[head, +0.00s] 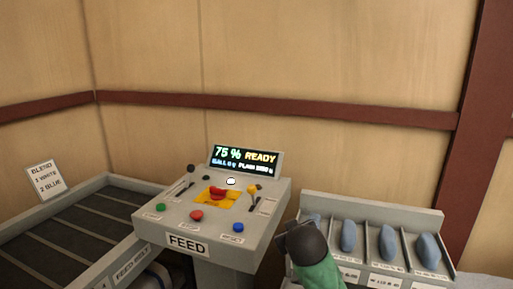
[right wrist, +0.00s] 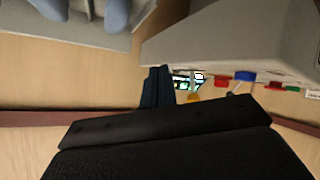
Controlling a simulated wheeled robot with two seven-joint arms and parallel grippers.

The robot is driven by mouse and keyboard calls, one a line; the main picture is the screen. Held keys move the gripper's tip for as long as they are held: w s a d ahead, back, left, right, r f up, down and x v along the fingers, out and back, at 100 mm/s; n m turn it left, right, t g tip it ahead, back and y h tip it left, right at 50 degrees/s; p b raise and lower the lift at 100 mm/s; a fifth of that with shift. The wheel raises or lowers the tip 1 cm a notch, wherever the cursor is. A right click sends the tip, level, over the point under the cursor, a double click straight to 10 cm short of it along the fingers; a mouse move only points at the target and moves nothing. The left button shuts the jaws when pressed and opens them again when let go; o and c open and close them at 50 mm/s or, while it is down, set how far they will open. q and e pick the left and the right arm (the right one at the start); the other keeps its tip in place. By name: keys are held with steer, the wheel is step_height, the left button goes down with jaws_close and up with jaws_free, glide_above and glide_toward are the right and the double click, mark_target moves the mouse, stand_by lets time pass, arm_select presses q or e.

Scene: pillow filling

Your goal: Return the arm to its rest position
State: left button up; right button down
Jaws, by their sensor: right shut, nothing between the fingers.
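My right arm comes in from the bottom of the head view, with a green link and a dark wrist. My right gripper (head: 292,236) is at the right of the grey FEED console, in front of the tray's left end. In the right wrist view the dark fingers of this gripper (right wrist: 158,86) are together with nothing between them. That view shows the console inverted, with the fingers beside it and apparently clear of it. My left arm and gripper are out of view.
The FEED console (head: 180,222) has coloured buttons, levers and a screen (head: 245,158) reading "75% READY". A tray (head: 425,217) with blue pillow-like pieces (head: 387,243) stands at right. A dark-bedded conveyor (head: 75,228) and a BLEND card (head: 43,180) are at left. Wooden walls stand behind.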

steer(key=s+d+f+m+g, duration=0.1)
steer(key=s+d+f+g, duration=0.25)
steer(key=s+f, duration=1.2)
steer(key=s+d+f+m+g, duration=0.2)
steer(key=s+d+f+g, duration=0.15)
steer(key=s+f, duration=1.15)
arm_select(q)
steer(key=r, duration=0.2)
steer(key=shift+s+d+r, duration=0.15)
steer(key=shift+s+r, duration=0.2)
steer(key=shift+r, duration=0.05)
arm_select(e)
steer(key=s+a+f+g, duration=0.1)
steer(key=s+f+g, duration=0.2)
steer(key=s+f, duration=0.6)
steer(key=shift+s+f+y, duration=0.2)
steer(key=shift+s+y, duration=0.1)
steer(key=shift+s, duration=0.35)
steer(key=shift+a, duration=0.1)
